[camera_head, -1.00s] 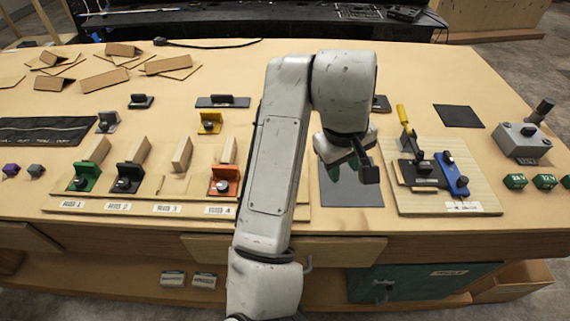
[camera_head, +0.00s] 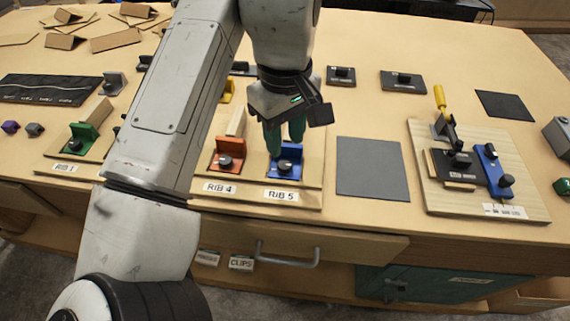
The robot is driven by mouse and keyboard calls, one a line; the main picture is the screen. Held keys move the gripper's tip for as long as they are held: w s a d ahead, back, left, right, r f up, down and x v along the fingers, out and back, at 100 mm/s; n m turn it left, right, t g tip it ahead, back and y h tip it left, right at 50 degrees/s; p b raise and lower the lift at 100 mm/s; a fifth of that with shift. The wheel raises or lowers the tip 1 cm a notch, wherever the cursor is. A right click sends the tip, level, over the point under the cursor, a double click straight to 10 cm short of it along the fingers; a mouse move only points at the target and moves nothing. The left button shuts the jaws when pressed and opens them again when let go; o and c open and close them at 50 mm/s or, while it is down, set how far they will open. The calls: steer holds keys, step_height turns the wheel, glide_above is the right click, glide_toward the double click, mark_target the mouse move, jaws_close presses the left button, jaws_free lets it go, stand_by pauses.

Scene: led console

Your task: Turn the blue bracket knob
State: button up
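A blue bracket (camera_head: 292,178) stands at the front of the rib board, above the label RIB 5. Its round black knob (camera_head: 284,167) faces the front. My gripper (camera_head: 285,145) points down, with its two dark green fingers just above and behind the knob in the picture. The fingers are apart, with a gap between them and nothing seen in it. The fingertips overlap the top of the blue bracket in view. I cannot tell whether they touch it.
An orange bracket (camera_head: 230,152) with a knob stands close on the left, above RIB 4. A dark grey mat (camera_head: 372,170) lies flat on the right. Farther right, a wooden board (camera_head: 428,143) holds a blue bar (camera_head: 494,167) and a yellow-handled clamp (camera_head: 440,98).

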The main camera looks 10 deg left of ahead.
mark_target(285, 164)
steer(key=shift+f+b, duration=2.6)
steer(key=shift+f, duration=0.4)
steer(key=shift+c, duration=0.3)
jaws_close()
